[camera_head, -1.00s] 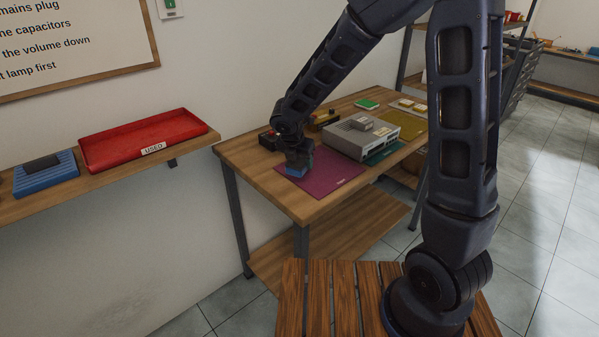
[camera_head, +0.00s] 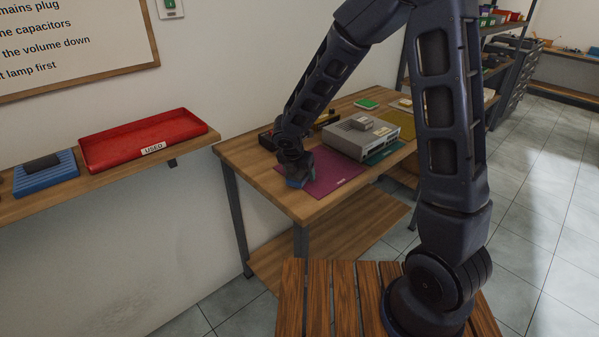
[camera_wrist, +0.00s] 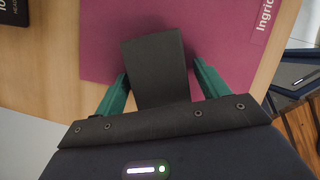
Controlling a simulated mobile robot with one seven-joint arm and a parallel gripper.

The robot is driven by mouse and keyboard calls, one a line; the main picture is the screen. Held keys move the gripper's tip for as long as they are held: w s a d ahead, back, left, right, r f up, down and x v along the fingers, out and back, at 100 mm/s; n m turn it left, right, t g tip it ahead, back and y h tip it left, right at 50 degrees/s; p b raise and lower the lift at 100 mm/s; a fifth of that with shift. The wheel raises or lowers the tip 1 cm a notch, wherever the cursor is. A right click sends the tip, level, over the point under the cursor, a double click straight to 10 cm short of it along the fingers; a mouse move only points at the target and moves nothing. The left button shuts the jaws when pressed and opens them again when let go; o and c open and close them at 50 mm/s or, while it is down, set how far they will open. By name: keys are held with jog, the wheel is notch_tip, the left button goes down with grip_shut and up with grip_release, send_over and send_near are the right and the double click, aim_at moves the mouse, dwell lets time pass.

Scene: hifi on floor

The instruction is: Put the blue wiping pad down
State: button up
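The blue wiping pad (camera_head: 295,183) shows as a small blue edge under my gripper (camera_head: 300,176) in the head view. It is low over the workbench, at the front left edge of the purple mat (camera_head: 335,174). In the wrist view a dark grey block, seemingly the pad's top (camera_wrist: 157,68), lies between the two teal fingers of my gripper (camera_wrist: 160,78). The fingers stand close along both its sides, and the pad has moved together with them. Whether its underside touches the bench is hidden.
A grey device (camera_head: 358,138) stands behind the mat on a green mat (camera_head: 385,153). Dark items sit left of it. Bare wood lies at the bench's front left.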

jog(key=shift+r, duration=0.1)
jog(key=v, duration=1.2)
jog(key=s+d+r+m, duration=0.1)
jog(key=d+r+m, duration=0.4)
jog(key=d+m, duration=0.4)
jog(key=s+d+r+m, duration=0.1)
jog(key=d+r+m, duration=0.45)
jog(key=d, duration=0.65)
jog(key=s+d+r+m+y, duration=0.1)
jog(key=s+d+r+m, duration=0.1)
jog(key=s+d+m, duration=0.9)
jog(key=shift+s+d+r+m+t+y, duration=0.35)
jog(key=shift+d+m, duration=0.9)
jog(key=shift+m, duration=1.8)
